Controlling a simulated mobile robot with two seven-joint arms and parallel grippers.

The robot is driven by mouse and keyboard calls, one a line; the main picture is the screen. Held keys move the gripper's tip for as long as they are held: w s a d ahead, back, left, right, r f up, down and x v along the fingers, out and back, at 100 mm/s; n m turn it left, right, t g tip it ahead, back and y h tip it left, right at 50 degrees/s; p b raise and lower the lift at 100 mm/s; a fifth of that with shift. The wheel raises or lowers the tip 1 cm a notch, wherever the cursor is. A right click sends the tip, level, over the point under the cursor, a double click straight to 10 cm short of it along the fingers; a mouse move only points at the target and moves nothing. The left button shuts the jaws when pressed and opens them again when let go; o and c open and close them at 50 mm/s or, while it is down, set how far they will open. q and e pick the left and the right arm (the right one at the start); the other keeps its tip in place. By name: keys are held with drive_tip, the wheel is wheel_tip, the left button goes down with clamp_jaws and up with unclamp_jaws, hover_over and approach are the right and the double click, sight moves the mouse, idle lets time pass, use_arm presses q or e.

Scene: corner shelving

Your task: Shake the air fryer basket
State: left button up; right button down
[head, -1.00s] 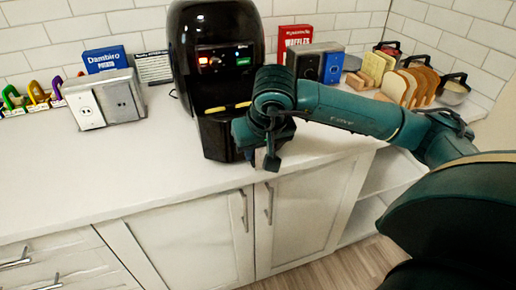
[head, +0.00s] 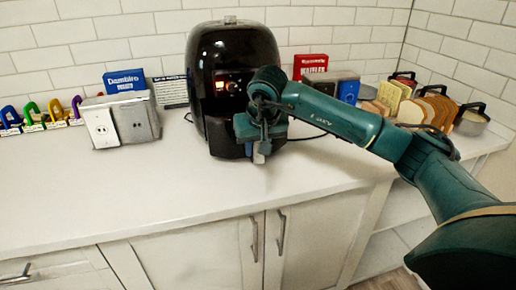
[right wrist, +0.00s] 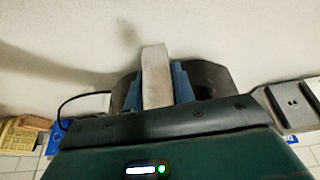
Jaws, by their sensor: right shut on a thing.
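The black air fryer (head: 232,48) stands upright on the white counter against the tiled wall. Its basket (head: 226,143) is the dark lower front part and looks pushed in; my arm hides much of it. My right gripper (head: 259,146) is at the front of the basket, shut on what looks like its handle. In the right wrist view, a pale grey block (right wrist: 155,76) lies between the blue fingers, with a dark curved body behind it. The inside of the basket is not visible. My left gripper is not in view.
A grey outlet box (head: 125,120) stands left of the fryer, with a blue box (head: 125,80) behind it. A red box (head: 310,66), bread slices and dark-handled containers (head: 470,118) stand to the right. The counter front is clear.

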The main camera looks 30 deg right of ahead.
drive_tip(key=c, duration=1.2)
unclamp_jaws()
drive_tip(key=shift+o, duration=0.2)
drive_tip(key=v, duration=1.3)
drive_tip(key=shift+s, duration=0.15)
